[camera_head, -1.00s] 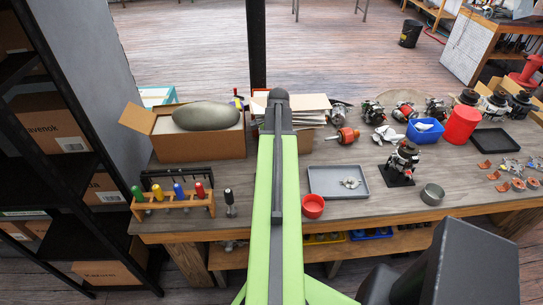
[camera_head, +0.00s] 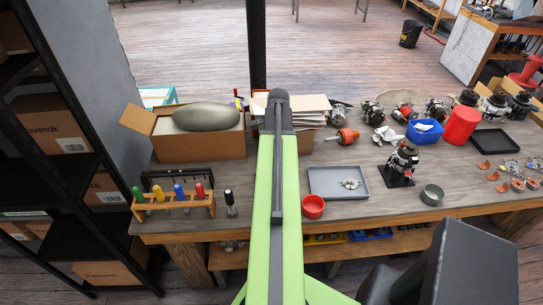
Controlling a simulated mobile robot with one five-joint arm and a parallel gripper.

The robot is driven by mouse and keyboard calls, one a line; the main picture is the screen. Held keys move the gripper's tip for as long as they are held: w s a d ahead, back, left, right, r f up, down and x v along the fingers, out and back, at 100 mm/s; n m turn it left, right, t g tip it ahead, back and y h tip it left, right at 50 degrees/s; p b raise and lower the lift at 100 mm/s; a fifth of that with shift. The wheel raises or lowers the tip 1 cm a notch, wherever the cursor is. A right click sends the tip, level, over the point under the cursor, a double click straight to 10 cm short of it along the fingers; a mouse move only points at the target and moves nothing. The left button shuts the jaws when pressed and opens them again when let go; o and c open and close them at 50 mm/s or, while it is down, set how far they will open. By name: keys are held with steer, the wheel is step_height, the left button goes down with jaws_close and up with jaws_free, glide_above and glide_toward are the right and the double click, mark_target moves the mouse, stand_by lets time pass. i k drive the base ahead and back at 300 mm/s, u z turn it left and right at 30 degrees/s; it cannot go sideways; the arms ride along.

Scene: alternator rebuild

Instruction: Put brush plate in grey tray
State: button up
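The grey tray (camera_head: 324,183) lies flat on the workbench, right of my green arm link. A small silvery, irregular metal piece (camera_head: 350,183) lies inside the tray, in its right half. It looks like the brush plate, but it is too small to be sure. I cannot make out my gripper in this view; the green and black arm link and a dark block at the lower right are parts of my own body.
A red cup (camera_head: 313,207) stands at the tray's front left corner. An alternator on a black stand (camera_head: 401,163) and a grey round tin (camera_head: 432,195) are to the right. A screwdriver rack (camera_head: 175,206) and open cardboard box (camera_head: 209,144) stand left. A black tray (camera_head: 495,140) lies right.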

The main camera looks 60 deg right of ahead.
mark_target(324, 184)
steer(key=z, duration=0.1)
steer(key=k, duration=1.05)
steer(key=u, duration=1.4)
steer(key=k, duration=0.75)
steer(key=z, duration=1.3)
steer(key=i, duration=1)
steer(key=u, duration=0.05)
